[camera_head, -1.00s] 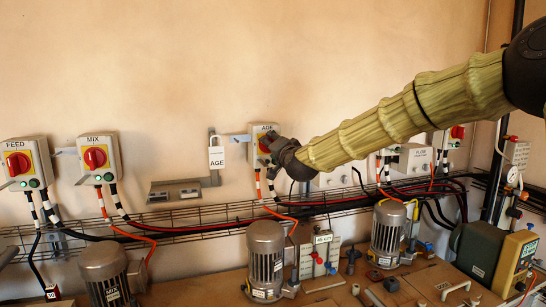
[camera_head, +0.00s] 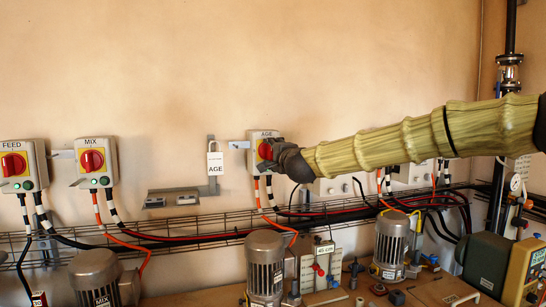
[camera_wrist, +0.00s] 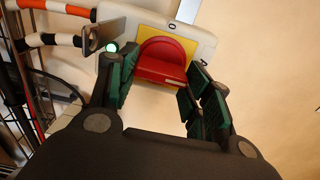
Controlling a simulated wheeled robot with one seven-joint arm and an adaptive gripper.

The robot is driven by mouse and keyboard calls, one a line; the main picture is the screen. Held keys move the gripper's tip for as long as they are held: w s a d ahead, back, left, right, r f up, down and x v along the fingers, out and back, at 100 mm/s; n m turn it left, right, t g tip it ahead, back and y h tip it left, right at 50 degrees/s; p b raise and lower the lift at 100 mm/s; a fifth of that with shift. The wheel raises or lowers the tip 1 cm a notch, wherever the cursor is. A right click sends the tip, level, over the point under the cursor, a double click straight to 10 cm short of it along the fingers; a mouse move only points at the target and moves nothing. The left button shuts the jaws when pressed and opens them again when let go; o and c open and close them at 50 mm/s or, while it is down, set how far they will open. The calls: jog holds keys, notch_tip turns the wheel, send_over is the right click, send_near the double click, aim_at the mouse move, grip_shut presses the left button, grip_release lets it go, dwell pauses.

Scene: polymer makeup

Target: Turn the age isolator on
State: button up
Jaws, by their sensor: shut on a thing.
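The AGE isolator (camera_head: 263,134) is a light box with a yellow plate and a red rotary knob (camera_wrist: 162,62), fixed to the wall. In the wrist view the knob sits between the green-padded fingers of my gripper (camera_wrist: 160,86), which is shut on it. A green lamp (camera_wrist: 112,47) glows on the box beside the left finger. My gripper also shows in the head view (camera_head: 278,152), where it covers part of the box's front. A white padlock tagged AGE (camera_head: 215,161) hangs on a bracket to the left, apart from the box.
The FEED isolator (camera_head: 21,146) and MIX isolator (camera_head: 97,143) stand to the left, both with green lamps lit. A wire cable tray (camera_head: 190,225) runs below. Motors (camera_head: 265,262) stand on the bench. More wall boxes lie behind my arm at right. The wall above is clear.

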dwell(0.4)
jog(key=o, duration=1)
jog(key=shift+d, duration=0.1)
jog(key=v, duration=1.2)
